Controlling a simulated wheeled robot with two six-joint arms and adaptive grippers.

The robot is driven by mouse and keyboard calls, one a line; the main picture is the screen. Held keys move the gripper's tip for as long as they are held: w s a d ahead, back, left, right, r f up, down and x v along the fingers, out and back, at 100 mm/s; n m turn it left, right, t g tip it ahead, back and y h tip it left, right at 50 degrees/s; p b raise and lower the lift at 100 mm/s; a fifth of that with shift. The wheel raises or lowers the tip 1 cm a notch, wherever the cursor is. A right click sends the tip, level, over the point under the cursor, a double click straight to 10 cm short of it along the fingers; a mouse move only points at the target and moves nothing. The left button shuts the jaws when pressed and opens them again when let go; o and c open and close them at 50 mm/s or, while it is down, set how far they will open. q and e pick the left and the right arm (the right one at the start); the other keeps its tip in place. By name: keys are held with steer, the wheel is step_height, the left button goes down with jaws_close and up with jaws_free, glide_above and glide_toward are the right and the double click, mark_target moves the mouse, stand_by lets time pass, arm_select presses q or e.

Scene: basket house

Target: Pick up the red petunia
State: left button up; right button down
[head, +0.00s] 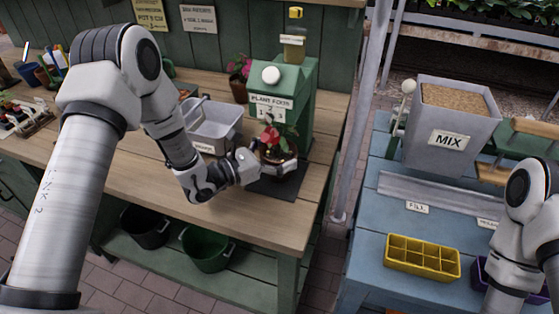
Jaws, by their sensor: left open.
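The red petunia (270,136) has red blooms and green leaves. It stands upright in a brown pot (285,174) on a dark mat (262,188) at the right end of the wooden bench, in front of the green plant food dispenser (291,88). My left gripper (262,165) is open at the pot's left side, with its fingers close to the pot. I cannot tell whether they touch it. My right arm is at the right edge, and its gripper is out of view.
A grey tub (213,124) stands left of the petunia. Another potted plant with pink blooms (240,68) is behind it. On the blue table are a MIX hopper (447,122) and a yellow seed tray (422,257). A gap separates bench and table.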

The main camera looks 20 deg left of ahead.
mark_target(279, 156)
arm_select(q)
steer(key=shift+a, duration=0.1)
steer(key=shift+c, duration=0.4)
steer(key=c, duration=0.9)
steer(key=shift+o, duration=0.2)
steer(key=shift+r, duration=0.1)
steer(key=shift+r, duration=0.25)
step_height(279, 156, up, 3)
steer(key=shift+b, duration=0.5)
steer(key=s+d+r+v, duration=0.1)
steer(key=v, duration=1.5)
steer(key=shift+s+d+r+p, duration=0.25)
steer(key=shift+d+p, duration=0.15)
steer(key=shift+p, duration=0.05)
